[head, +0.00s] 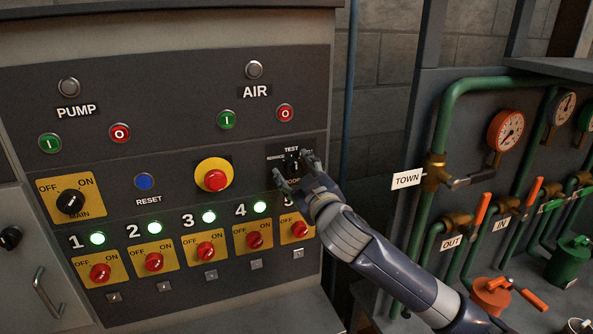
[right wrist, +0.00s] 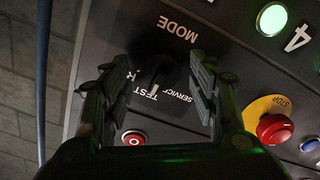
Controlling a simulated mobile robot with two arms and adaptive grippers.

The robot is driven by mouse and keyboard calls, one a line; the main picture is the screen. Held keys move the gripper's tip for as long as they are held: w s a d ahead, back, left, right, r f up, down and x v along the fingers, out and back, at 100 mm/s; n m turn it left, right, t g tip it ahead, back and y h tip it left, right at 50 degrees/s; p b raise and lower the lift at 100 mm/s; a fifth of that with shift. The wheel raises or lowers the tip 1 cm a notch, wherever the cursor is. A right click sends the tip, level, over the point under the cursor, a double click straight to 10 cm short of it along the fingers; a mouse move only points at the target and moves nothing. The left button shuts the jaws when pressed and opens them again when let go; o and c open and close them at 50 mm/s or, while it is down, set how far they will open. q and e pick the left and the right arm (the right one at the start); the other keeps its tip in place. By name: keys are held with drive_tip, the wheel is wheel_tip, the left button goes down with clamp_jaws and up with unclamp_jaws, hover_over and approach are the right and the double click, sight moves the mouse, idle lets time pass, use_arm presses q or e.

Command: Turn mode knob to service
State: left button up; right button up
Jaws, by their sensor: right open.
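The mode knob (head: 293,164) is a small black knob on a black label plate at the right of the control panel. In the head view TEST is printed above it and a partly hidden SERVICE label to its left. The right wrist view shows the dark knob (right wrist: 157,74) with the words MODE, TEST and SERVICE around it. A pale mark on it seems to point towards TEST, but the knob is dim. My right gripper (head: 293,168) is open, its fingers on either side of the knob; contact cannot be told. My left gripper is out of view.
A yellow-ringed red stop button (head: 215,180) is left of the knob. Red breaker switches (head: 255,240) line the panel below, with green lamps. Green pipes (head: 441,125) with gauges and orange-handled valves (head: 482,207) stand right of the panel, near my right arm.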

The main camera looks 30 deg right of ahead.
drive_tip(key=c, duration=1.1)
drive_tip(key=shift+o, duration=0.2)
drive_tip(key=n+p, duration=0.2)
drive_tip(key=n, duration=0.2)
drive_tip(key=shift+n, duration=0.3)
drive_tip(key=n+p, duration=0.2)
drive_tip(key=n, duration=0.3)
drive_tip(key=shift+a+f+p, duration=0.1)
drive_tip(key=shift+f+p, duration=0.05)
drive_tip(key=shift+p, duration=0.2)
drive_tip(key=shift+n, duration=0.3)
drive_tip(key=o, duration=1.1)
drive_tip(key=shift+c, duration=0.2)
